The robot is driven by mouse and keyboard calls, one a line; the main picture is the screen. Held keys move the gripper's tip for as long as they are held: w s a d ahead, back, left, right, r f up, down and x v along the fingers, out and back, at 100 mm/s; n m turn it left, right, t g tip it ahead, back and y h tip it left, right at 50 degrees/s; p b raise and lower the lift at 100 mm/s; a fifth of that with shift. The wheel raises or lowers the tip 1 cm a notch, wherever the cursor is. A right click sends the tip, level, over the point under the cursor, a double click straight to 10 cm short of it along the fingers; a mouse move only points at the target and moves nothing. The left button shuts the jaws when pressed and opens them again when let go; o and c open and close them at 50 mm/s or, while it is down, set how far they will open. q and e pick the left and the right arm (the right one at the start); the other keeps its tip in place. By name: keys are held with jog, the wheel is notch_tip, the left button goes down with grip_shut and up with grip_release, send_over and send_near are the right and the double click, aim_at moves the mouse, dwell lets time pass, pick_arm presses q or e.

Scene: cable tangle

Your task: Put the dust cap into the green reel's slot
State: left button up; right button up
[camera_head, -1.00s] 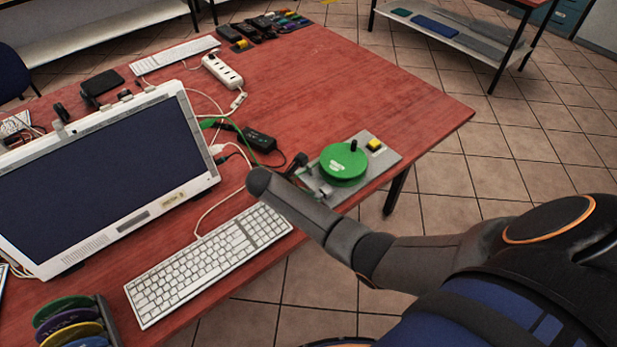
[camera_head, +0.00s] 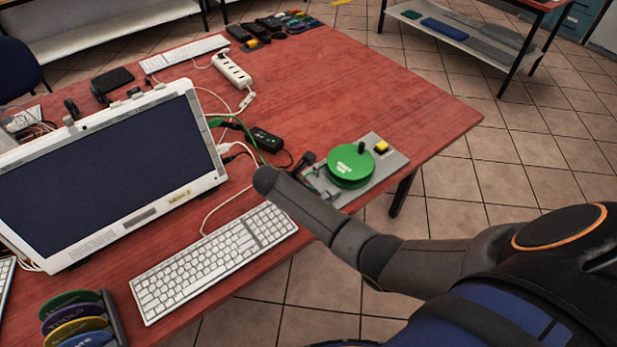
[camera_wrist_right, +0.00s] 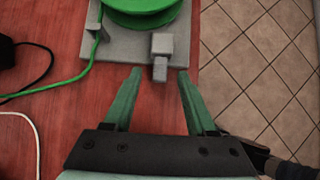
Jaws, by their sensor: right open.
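The green reel (camera_head: 350,166) sits on a grey plate (camera_head: 385,165) at the table's right edge, with a dark upright peg on its top. Part of the reel shows at the top of the right wrist view (camera_wrist_right: 140,8). My right gripper (camera_wrist_right: 160,72) is open, its two green fingers pointing at a grey block with a small stub (camera_wrist_right: 161,50) on the plate's edge. The stub lies between the fingertips, not visibly gripped. In the head view my forearm hides most of this gripper. I cannot clearly identify the dust cap or the slot. My left gripper is not in view.
A yellow-topped block (camera_head: 381,147) sits on the plate. A green cable (camera_wrist_right: 62,90) runs to the plate. A black adapter (camera_head: 264,140), keyboard (camera_head: 212,262) and monitor (camera_head: 105,175) are to the left. The table beyond the reel is clear.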

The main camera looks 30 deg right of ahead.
jog(key=w+v, duration=0.1)
jog(key=v, duration=1.1)
jog(key=s+a+f+m+t+y, duration=0.15)
jog(key=s+f+m+y, duration=0.4)
jog(key=s, duration=0.75)
jog(key=s+r+m+t+y, duration=0.2)
jog(key=s+r+m, duration=0.2)
jog(key=s+m, duration=0.8)
jog(key=w+a+f+t+y, duration=0.1)
jog(key=w+a+f+t, duration=0.1)
jog(key=f, duration=0.3)
jog(key=w+a+f+t+y, duration=0.1)
jog(key=w+a+f+t, duration=0.1)
jog(key=f, duration=0.4)
jog(key=shift+w+a+f+t, duration=0.15)
jog(key=shift+w+a+t, duration=0.25)
jog(key=shift+a, duration=0.25)
jog(key=shift+n+y, duration=0.25)
